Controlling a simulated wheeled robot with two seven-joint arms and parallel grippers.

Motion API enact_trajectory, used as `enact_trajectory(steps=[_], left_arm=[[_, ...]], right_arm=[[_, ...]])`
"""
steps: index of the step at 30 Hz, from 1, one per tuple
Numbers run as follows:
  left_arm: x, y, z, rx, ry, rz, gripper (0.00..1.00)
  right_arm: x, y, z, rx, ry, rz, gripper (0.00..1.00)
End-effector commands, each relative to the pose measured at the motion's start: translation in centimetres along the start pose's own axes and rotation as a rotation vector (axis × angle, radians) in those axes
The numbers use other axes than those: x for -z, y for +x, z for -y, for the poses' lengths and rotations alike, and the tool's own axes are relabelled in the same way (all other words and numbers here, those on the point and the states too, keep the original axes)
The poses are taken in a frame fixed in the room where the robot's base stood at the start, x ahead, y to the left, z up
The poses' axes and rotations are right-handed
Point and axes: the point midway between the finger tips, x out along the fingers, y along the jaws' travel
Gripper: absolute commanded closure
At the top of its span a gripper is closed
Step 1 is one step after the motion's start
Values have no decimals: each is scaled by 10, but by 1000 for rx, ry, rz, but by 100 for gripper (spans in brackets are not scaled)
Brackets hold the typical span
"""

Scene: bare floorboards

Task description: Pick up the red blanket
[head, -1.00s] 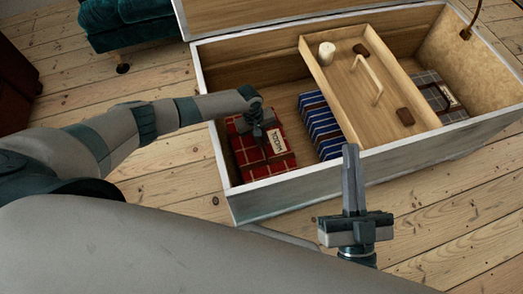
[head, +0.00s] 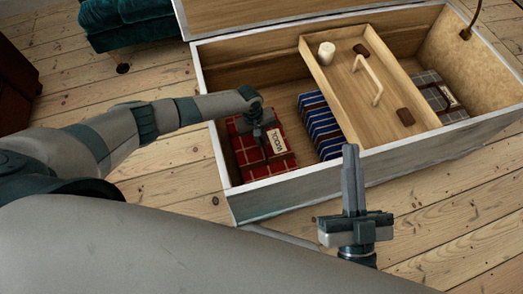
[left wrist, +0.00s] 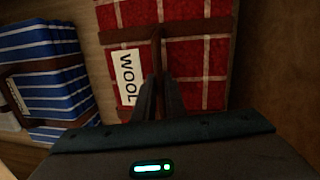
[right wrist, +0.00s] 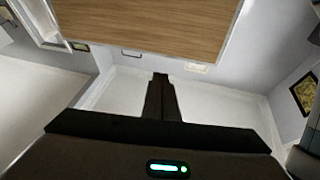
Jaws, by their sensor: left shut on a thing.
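The red plaid blanket (head: 245,152) lies folded at the left end of the open chest, with brown straps and a white WOOL label. In the left wrist view the blanket (left wrist: 205,55) fills the upper middle. My left gripper (head: 264,142) reaches down into the chest over the blanket. In the left wrist view its fingers (left wrist: 160,88) are close together on the brown strap beside the label, shut on the blanket by this strap. My right gripper (head: 351,152) points upward outside the chest's front wall, its fingers together and empty.
The chest's front wall (head: 300,185) stands between me and the blanket. A blue striped blanket (head: 318,125) lies to the right, partly under a wooden tray (head: 345,95) holding a white candle (head: 327,53). A grey plaid blanket (head: 428,97) lies at the right end.

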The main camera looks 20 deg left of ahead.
Motion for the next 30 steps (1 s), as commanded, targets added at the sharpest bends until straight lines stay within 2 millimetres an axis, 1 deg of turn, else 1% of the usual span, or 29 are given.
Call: enact_trajectory(steps=[14,20,23,30], left_arm=[[0,-2,-1,-2,-3,0,100],[0,-5,-1,-1,-2,0,100],[0,-10,-2,-2,-2,0,100],[-2,-26,-5,-3,-1,0,100]], right_arm=[[0,0,0,0,1,0,100],[-2,1,0,0,2,18,100],[-8,2,-2,-4,2,51,100],[-31,2,-10,-18,6,179,100]])
